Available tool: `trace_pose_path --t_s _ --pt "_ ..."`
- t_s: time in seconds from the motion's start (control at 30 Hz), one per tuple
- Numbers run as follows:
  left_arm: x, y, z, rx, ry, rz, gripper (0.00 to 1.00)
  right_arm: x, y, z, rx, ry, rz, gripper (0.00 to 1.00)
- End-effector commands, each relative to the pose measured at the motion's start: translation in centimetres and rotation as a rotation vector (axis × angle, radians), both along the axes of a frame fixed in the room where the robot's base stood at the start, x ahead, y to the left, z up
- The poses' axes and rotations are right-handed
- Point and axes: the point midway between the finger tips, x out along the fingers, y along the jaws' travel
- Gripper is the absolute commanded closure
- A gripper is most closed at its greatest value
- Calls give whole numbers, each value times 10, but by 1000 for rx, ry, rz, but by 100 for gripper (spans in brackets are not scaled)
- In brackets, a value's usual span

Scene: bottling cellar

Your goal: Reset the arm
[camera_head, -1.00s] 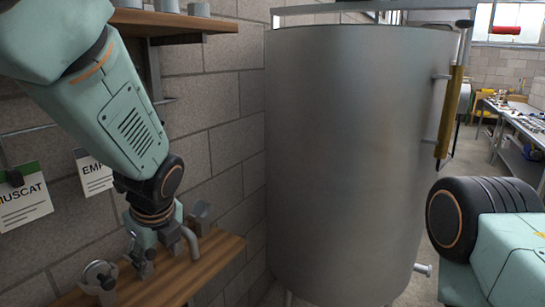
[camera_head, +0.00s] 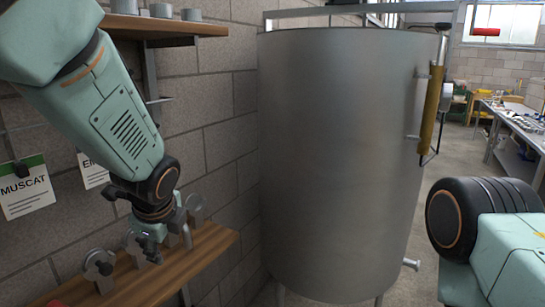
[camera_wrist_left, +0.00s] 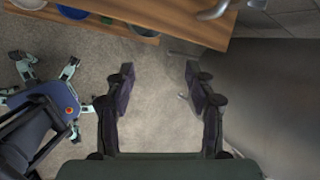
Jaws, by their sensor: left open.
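My left arm comes in from the upper left in the head view. Its gripper (camera_head: 147,252) is low over the wooden shelf with the metal fittings, and its fingers are partly hidden there. In the left wrist view the left gripper (camera_wrist_left: 160,85) is open, with two dark fingers apart and nothing between them but bare floor. My right arm shows only in part at the lower right of the head view; its gripper is not in view.
A large steel tank (camera_head: 335,160) fills the middle. The wooden shelf (camera_head: 205,250) holds grey metal fittings (camera_head: 98,266). Signs hang on the block wall, including one reading MUSCAT (camera_head: 25,188). A workbench (camera_head: 520,125) stands far right. Open floor (camera_head: 455,155) lies right of the tank.

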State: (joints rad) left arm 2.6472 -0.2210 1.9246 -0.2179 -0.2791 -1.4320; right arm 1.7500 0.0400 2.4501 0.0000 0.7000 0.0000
Motion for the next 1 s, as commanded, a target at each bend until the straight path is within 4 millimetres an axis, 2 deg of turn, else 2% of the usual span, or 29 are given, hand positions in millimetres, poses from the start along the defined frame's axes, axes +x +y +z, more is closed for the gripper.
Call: trace_pose_path --t_s 0.17,0.27,0.37,0.47,0.5,0.57,0.7,0.87,1.0 --pt "5 -6 -7 -178 -124 208 45 0 0 -1 0 0 0 100" --pt "0 -9 -34 -328 -176 378 45 0 0 -8 0 0 0 100" --pt "-13 -9 -77 -482 -204 574 45 0 0 -20 0 0 0 100" --pt "-35 -8 -131 -630 -203 793 45 0 0 -34 0 0 0 100" --pt "-48 -7 -156 -684 -194 889 45 0 0 -41 0 0 0 100" --pt "-68 -6 -191 -749 -182 1021 45 0 0 -51 0 0 0 100" --pt "-122 0 -265 -837 -140 1292 45 0 0 -73 0 0 0 100" --pt "-194 7 -340 -833 -75 1536 45 0 0 -99 0 0 0 100" --pt "-264 12 -394 -744 10 1663 45 0 0 -119 0 0 0 100"
